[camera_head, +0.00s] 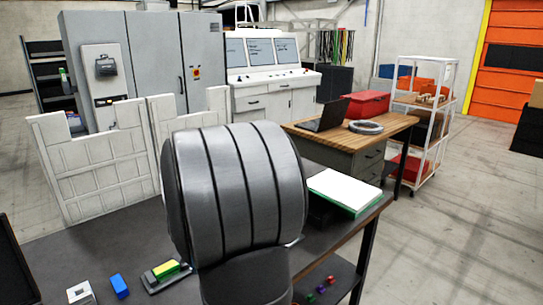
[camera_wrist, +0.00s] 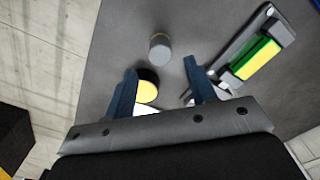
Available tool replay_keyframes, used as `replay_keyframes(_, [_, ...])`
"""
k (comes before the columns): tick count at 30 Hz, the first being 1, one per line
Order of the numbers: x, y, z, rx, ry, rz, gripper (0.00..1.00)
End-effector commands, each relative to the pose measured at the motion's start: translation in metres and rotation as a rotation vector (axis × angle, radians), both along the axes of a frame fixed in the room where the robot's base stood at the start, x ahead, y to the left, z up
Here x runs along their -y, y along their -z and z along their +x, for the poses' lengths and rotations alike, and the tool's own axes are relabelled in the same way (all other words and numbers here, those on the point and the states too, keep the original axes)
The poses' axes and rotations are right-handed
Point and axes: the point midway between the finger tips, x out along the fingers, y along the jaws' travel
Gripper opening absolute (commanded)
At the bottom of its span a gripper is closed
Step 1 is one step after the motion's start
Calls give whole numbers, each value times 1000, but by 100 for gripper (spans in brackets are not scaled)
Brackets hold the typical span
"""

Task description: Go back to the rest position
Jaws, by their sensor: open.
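My gripper (camera_wrist: 160,66) shows in the wrist view with its two blue fingers apart, open, and nothing is clamped between them. A round yellow-and-black piece (camera_wrist: 147,88) lies below, close to the left finger. A grey cylinder (camera_wrist: 160,48) stands on the dark table (camera_wrist: 125,30) just beyond the fingertips. A grey fixture holding a green and yellow block (camera_wrist: 255,57) lies to the right of the fingers. In the head view my arm's large grey link fills the middle and hides the gripper. The fixture (camera_head: 153,282) shows there too.
Pale panels (camera_head: 95,170) stand along the back edge. A wooden-topped desk (camera_head: 385,133) with a laptop stands behind right.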

Motion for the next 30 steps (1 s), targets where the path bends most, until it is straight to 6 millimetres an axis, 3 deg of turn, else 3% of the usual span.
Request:
replay_keyframes(9, [0,65,-1,-5,0,-2,51])
replay_keyframes(12, [0,78,0,0,0,0,51])
replay_keyframes(18, [0,48,1,4,0,2,51])
replay_keyframes(30, [0,40,0,1,0,0,51])
